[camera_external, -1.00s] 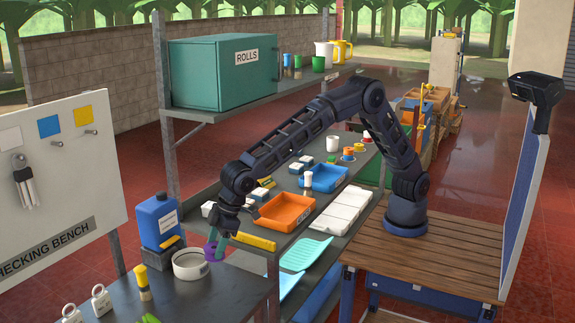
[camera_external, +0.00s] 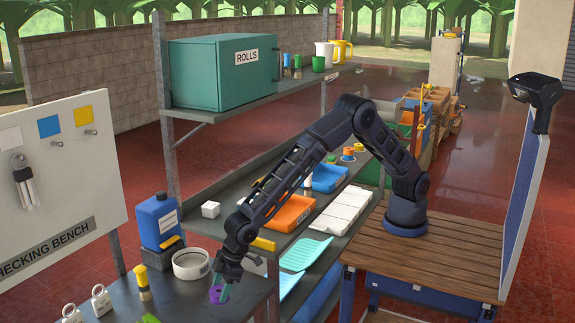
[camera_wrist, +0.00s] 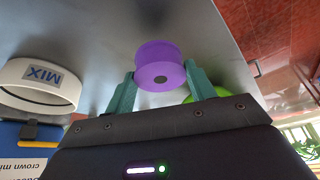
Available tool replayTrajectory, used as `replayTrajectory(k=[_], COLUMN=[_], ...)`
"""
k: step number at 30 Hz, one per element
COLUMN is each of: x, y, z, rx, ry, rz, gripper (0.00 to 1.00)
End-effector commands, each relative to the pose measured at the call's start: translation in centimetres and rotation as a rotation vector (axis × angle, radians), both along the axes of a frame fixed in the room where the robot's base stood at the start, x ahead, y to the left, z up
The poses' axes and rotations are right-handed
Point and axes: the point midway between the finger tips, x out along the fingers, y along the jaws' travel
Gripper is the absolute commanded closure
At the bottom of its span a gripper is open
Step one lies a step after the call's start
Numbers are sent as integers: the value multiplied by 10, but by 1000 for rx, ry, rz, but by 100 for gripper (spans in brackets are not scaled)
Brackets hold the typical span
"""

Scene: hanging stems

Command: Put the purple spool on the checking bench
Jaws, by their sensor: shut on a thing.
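The purple spool (camera_external: 216,294) is at the right part of the dark grey checking bench (camera_external: 185,303), low at or just above its top; I cannot tell whether it touches. My gripper (camera_external: 222,292) points down over the bench with its teal fingers on either side of the spool. In the wrist view the spool (camera_wrist: 160,65) sits between the two teal fingertips (camera_wrist: 160,82), and the gripper is shut on it. The bench top (camera_wrist: 90,35) fills much of that view behind the spool.
A white ring-shaped tub (camera_external: 191,264) marked MIX stands left of the spool, with a blue jug (camera_external: 158,221) behind it. A yellow-topped bottle (camera_external: 143,283), tagged weights (camera_external: 101,300) and a green item (camera_external: 150,318) are further left.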

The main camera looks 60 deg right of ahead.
Motion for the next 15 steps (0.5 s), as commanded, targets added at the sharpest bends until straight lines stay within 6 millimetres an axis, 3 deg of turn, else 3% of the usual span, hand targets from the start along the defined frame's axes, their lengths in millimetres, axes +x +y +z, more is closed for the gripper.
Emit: replayTrajectory(k=[9, 15], x=[0, 0], y=[0, 0], z=[-37, -41], rx=[-2, 1], ry=[-1, -1], rz=[1, 0], gripper=[69, 69])
